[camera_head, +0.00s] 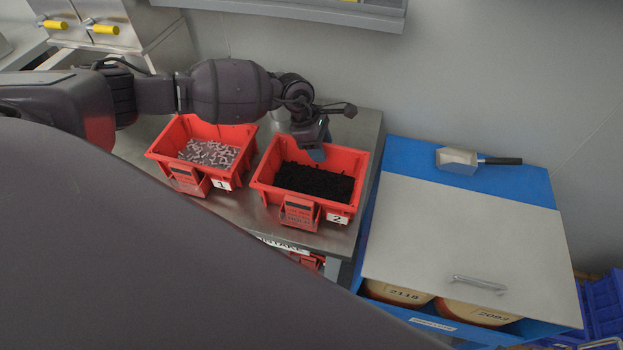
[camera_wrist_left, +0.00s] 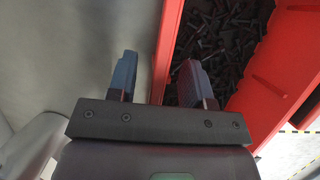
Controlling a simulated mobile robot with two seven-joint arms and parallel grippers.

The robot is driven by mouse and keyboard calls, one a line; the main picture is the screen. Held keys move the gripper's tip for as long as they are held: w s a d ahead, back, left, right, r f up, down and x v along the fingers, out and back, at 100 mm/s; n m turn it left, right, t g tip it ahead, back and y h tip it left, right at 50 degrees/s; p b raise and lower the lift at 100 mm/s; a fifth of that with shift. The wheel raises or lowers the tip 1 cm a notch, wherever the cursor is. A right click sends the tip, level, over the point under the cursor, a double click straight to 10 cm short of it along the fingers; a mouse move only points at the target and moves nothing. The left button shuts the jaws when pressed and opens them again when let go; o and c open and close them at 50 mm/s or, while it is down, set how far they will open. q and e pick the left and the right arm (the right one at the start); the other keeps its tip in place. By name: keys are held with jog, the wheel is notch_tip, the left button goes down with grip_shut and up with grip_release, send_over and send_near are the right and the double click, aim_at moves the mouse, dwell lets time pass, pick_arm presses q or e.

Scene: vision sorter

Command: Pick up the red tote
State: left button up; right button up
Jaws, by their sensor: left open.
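Two red totes stand side by side on a steel table. The left red tote (camera_head: 172,147), labelled 1, holds pale small parts. The right red tote (camera_head: 262,178), labelled 2, holds black small parts. My left gripper (camera_head: 316,154) is over the far rim of tote 2. In the left wrist view the open left gripper (camera_wrist_left: 157,80) has its fingers apart, with the red tote wall (camera_wrist_left: 168,45) between them. One finger is outside the tote and the other is over the black parts. I cannot tell whether either finger touches the wall. My right gripper is not in view.
The steel table (camera_head: 350,215) has a bare strip right of tote 2. A blue bin (camera_head: 545,190) with a grey lid (camera_head: 470,235) stands to the right, with a scoop (camera_head: 460,160) on top. A shelf (camera_head: 340,12) hangs on the wall above.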

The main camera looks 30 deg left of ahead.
pick_arm(q)
jog(key=shift+f, duration=0.1)
dwell(0.4)
jog(key=shift+f, duration=0.1)
grip_shut()
dwell(0.8)
